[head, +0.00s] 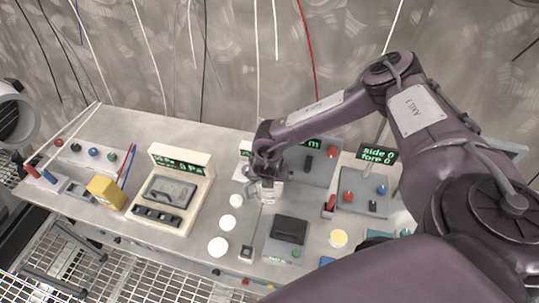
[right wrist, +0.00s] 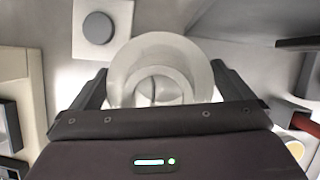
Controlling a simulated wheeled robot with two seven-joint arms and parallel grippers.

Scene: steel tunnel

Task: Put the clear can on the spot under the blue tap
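The clear can (head: 268,191) is at the middle of the bench in the head view, under my right gripper (head: 265,176). In the right wrist view the can (right wrist: 160,65) appears as a see-through round vessel between the two fingers of the right gripper (right wrist: 160,85). Both fingers touch its sides, so the gripper looks shut on it. Whether the can's base is on the bench is hidden. Small red, blue and green knobs stand in a row at the left, the blue one (head: 93,152) in the middle; I cannot tell a tap spout. My left gripper is not in view.
White discs (head: 228,222) lie left of the can. A cream console with a green display (head: 181,161) and a yellow block (head: 106,191) stand further left. A dark box (head: 290,230) is in front, and a grey panel with knobs (head: 364,190) is at right.

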